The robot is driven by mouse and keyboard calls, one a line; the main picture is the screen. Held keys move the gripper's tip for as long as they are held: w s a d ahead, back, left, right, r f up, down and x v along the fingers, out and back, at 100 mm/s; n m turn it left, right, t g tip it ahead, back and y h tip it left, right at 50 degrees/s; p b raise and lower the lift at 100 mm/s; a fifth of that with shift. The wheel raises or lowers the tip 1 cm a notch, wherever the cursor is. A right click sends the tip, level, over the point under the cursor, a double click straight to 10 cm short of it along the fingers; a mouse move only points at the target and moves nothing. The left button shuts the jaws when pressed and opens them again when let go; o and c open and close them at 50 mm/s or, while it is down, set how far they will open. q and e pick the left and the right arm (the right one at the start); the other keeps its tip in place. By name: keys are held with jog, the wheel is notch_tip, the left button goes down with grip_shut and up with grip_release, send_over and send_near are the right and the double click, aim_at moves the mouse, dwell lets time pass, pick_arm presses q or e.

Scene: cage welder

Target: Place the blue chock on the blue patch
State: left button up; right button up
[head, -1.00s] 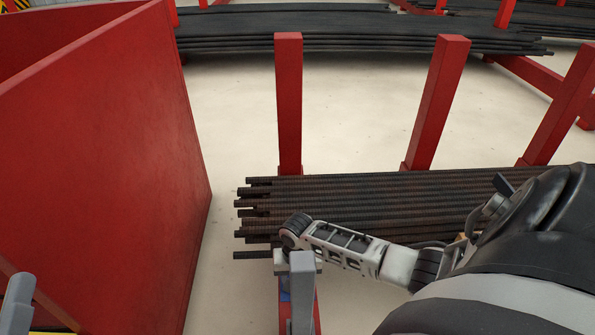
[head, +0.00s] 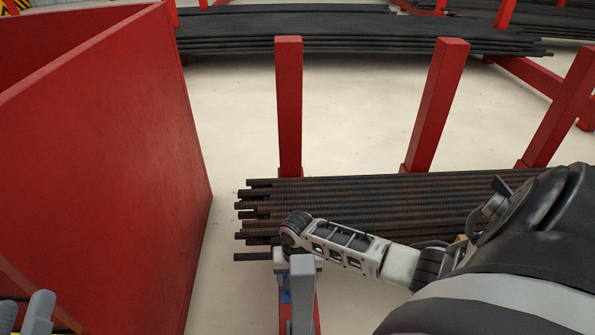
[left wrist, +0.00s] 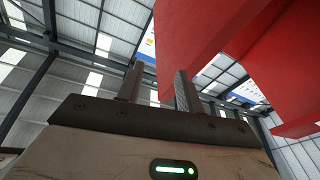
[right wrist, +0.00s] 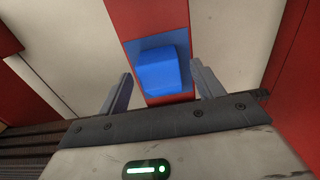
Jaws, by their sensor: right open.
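The blue chock (right wrist: 160,76) lies on the darker blue patch (right wrist: 132,47) on a red beam in the right wrist view. My right gripper (right wrist: 161,70) is open, with one finger on each side of the near end of the chock and visible gaps to it. In the head view only a small bit of blue shows beside a grey upright piece; I cannot tell whether it is chock or patch. My left gripper (head: 25,302) is at the bottom left corner of the head view. Its fingers stand apart and empty in the left wrist view (left wrist: 159,70).
A tall red panel (head: 110,150) fills the left. Dark rebar bundles (head: 380,205) lie behind my right forearm, between red posts (head: 289,110). More bars (head: 350,28) lie at the back. Pale floor (head: 350,110) is free between them. Red structure (left wrist: 215,40) is close above my left gripper.

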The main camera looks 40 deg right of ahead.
notch_tip(320, 180, up, 5)
jog(key=shift+f+p, duration=0.1)
jog(key=shift+p, duration=1.05)
pick_arm(q)
jog(key=shift+s+f+n+g+y+p, duration=0.15)
jog(key=shift+s+f+g+y+p, duration=0.3)
jog(key=shift+f, duration=0.3)
jog(key=shift+s+f+n+g+y+p, duration=0.2)
jog(key=shift+f+g+p, duration=0.25)
jog(key=shift+f+g, duration=0.3)
jog(key=shift+s+f+n+g+y+p, duration=0.15)
jog(key=shift+s+f+g+y+p, duration=0.3)
jog(key=shift+f, duration=0.3)
pick_arm(e)
jog(key=shift+r, duration=2.75)
pick_arm(q)
jog(key=shift+w, duration=0.1)
